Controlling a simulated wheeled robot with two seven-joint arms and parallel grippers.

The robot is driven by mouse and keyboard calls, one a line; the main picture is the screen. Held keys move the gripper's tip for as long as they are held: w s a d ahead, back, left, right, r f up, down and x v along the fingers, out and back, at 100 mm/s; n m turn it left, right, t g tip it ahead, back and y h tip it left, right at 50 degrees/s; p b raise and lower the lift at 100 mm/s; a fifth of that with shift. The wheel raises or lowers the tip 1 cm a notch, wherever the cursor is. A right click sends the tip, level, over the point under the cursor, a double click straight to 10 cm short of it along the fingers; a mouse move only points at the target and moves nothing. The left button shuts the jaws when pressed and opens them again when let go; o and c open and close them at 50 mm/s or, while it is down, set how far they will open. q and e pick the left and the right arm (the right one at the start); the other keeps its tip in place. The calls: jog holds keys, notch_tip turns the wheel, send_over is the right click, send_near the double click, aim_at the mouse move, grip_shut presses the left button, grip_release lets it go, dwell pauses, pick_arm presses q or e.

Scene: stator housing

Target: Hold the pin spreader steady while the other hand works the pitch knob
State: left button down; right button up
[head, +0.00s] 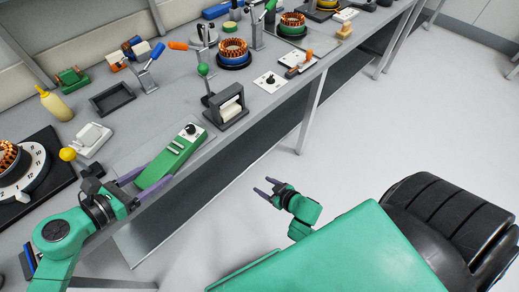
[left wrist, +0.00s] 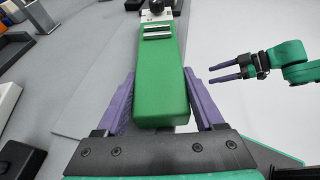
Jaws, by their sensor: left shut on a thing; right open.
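The pin spreader (head: 170,156) is a long green body with a white end plate. A black pitch knob (head: 190,129) sits on that plate. It lies at the front edge of the bench in the head view. My left gripper (head: 146,187) is shut on the near end of the green body, one purple finger on each side. The left wrist view shows the spreader (left wrist: 160,85) between the fingers, with the knob (left wrist: 156,6) cut by the top edge. My right gripper (head: 264,187) is open and empty, off the bench over the floor, apart from the spreader.
A black frame with a white roll (head: 230,108) and a green-ball lever stand just beyond the knob end. A white plate with a black knob (head: 269,82) lies further along. A grey device (head: 92,140) and an empty black tray (head: 112,97) lie behind the spreader.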

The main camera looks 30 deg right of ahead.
dwell(0.4)
pick_arm(q)
grip_release()
jog(key=shift+a, duration=0.1)
